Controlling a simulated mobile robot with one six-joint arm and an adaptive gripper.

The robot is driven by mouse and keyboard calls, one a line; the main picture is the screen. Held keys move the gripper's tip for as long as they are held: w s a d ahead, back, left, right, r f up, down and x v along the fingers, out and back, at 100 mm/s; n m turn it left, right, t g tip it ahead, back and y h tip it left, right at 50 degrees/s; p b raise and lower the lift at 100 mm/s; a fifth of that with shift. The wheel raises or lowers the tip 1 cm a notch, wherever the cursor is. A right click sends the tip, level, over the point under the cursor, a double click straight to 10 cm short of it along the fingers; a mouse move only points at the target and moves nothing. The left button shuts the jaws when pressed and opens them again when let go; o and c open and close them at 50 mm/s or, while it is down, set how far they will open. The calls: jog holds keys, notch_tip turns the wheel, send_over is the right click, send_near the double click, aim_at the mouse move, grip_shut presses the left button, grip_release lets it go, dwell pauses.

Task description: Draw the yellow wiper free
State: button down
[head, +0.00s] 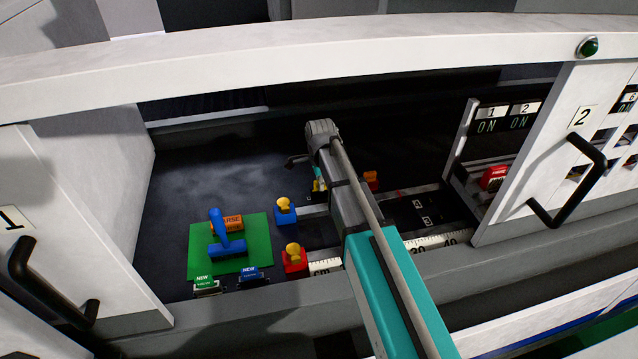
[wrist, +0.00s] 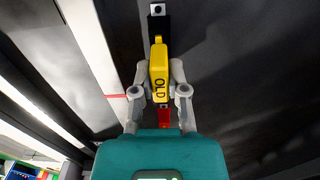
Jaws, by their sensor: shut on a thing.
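The yellow wiper (wrist: 158,58), marked OLD, sits between the two grey fingers of my gripper (wrist: 160,82) in the wrist view. The fingers are shut on its sides. A black piece with a white square (wrist: 157,10) lies beyond its far end, and a red part (wrist: 164,116) shows at its near end. I cannot tell whether the wiper is still seated in a holder. In the head view my arm covers most of the gripper; only a small yellow bit (head: 318,185) shows beside it.
A green mat (head: 198,237) holds a blue handled tool (head: 222,242). Green NEW (head: 206,285) and blue NEW (head: 250,275) pieces lie before it. Blue (head: 285,213) and red (head: 295,264) blocks with yellow knobs stand nearby. Door 2 (head: 560,150) and a white top beam (head: 260,62) frame the opening.

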jog(key=shift+r, duration=0.1)
dwell(0.3)
jog(key=shift+r+p, duration=1.4)
jog(key=shift+p, duration=0.1)
jog(key=shift+r, duration=0.2)
jog(key=shift+r+p, duration=0.4)
jog(key=shift+p, duration=0.2)
jog(key=shift+r, duration=0.15)
jog(key=shift+r+p, duration=1.85)
jog(key=shift+p, duration=0.2)
